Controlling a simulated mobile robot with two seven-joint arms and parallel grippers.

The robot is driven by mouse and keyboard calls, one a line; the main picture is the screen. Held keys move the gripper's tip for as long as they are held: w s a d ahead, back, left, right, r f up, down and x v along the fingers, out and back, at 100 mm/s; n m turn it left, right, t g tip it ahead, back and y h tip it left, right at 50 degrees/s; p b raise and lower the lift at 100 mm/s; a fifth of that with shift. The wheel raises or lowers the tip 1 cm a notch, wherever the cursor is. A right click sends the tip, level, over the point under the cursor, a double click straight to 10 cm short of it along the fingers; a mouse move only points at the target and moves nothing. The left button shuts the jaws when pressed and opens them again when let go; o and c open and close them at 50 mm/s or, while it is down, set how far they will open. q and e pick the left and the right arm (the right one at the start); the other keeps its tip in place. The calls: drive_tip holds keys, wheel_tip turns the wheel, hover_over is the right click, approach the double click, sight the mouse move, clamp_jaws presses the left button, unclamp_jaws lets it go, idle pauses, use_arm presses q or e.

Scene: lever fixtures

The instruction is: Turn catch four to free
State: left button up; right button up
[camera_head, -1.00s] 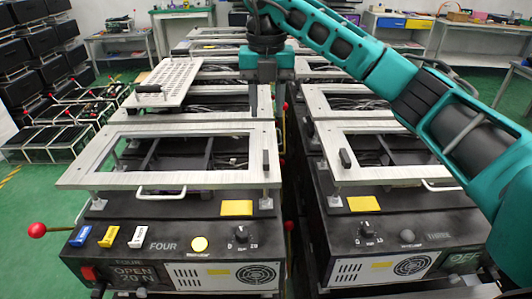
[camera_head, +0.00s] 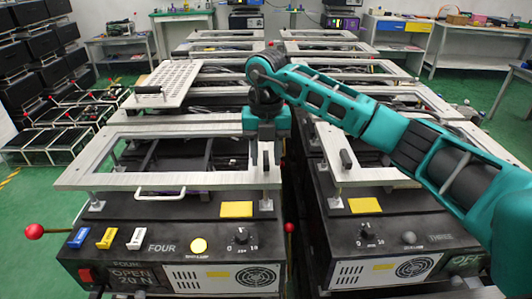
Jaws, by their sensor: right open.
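Fixture four (camera_head: 160,210) is the left near black station, labelled FOUR, with a pale metal frame (camera_head: 90,176) on top. A small dark upright catch (camera_head: 265,161) stands at the right side of that frame. My right gripper (camera_head: 266,160) points down at it, open, with its fingers seeming to lie on either side of the catch. I cannot tell whether they touch it. The small screen (camera_head: 134,276) on the front reads OPEN 20 N. My left gripper is not in view.
Fixture three (camera_head: 385,215) stands to the right across a narrow gap, with its own dark catch (camera_head: 346,159). Red-balled levers stick out at fixture four's left (camera_head: 34,232) and right (camera_head: 289,227). More framed fixtures stand behind.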

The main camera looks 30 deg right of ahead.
drive_tip(key=shift+c, duration=0.2)
clamp_jaws()
drive_tip(key=shift+n, duration=0.4)
drive_tip(key=n, duration=0.3)
drive_tip(key=shift+d+n, duration=0.15)
drive_tip(key=shift+n, duration=0.15)
drive_tip(key=n, duration=0.4)
drive_tip(key=shift+d+n, duration=0.1)
drive_tip(key=shift+n, duration=0.2)
drive_tip(key=n, duration=0.4)
drive_tip(key=shift+d+n, duration=0.1)
drive_tip(key=shift+n, duration=0.2)
drive_tip(key=shift+w+n, duration=0.15)
drive_tip(key=shift+n, duration=2.05)
